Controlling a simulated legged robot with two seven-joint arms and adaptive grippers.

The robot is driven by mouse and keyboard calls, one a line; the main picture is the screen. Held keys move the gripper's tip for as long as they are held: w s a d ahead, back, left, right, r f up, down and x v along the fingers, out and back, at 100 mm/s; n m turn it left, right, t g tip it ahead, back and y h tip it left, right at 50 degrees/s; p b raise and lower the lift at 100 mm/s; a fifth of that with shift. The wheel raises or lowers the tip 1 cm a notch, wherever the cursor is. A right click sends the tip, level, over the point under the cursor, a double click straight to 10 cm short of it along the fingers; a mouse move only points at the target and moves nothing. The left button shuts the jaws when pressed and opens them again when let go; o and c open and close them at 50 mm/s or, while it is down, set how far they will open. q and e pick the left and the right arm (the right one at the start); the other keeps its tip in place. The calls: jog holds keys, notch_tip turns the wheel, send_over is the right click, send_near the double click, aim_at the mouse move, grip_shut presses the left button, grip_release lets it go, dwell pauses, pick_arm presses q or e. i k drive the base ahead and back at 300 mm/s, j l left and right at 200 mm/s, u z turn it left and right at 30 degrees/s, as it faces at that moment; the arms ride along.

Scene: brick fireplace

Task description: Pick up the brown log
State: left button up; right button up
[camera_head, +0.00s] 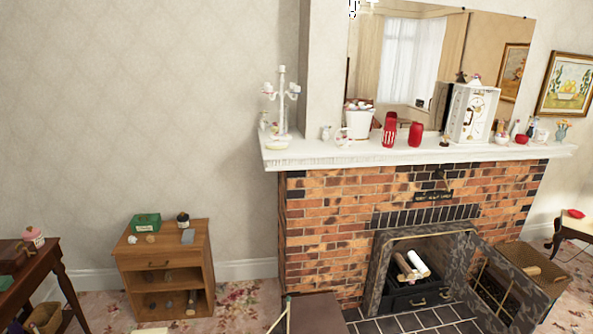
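A few logs lie together inside the open brick fireplace (375,245), on a dark grate with a drawer-like front. A brown log (402,265) lies at the left of the pile, tilted, beside a pale, whitish log (419,264). The lower and rear parts of the pile are hard to make out at this size. Neither of my grippers shows in the head view.
The patterned fireplace door (490,287) stands swung open to the right. A dark brown box-like object (316,313) is at the bottom centre, left of the tiled hearth (420,320). A small wooden cabinet (163,260) stands left. The mantel (340,155) holds several ornaments.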

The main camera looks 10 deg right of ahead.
aim_at(399, 261)
jog(key=i+l, duration=0.25)
jog(key=l, duration=0.2)
jog(key=i+l, duration=0.55)
jog(key=l, duration=0.3)
jog(key=i+l, duration=0.25)
jog(key=l, duration=0.15)
jog(key=i+l, duration=0.25)
jog(key=l, duration=0.2)
jog(key=i+l, duration=0.55)
jog(key=l, duration=0.3)
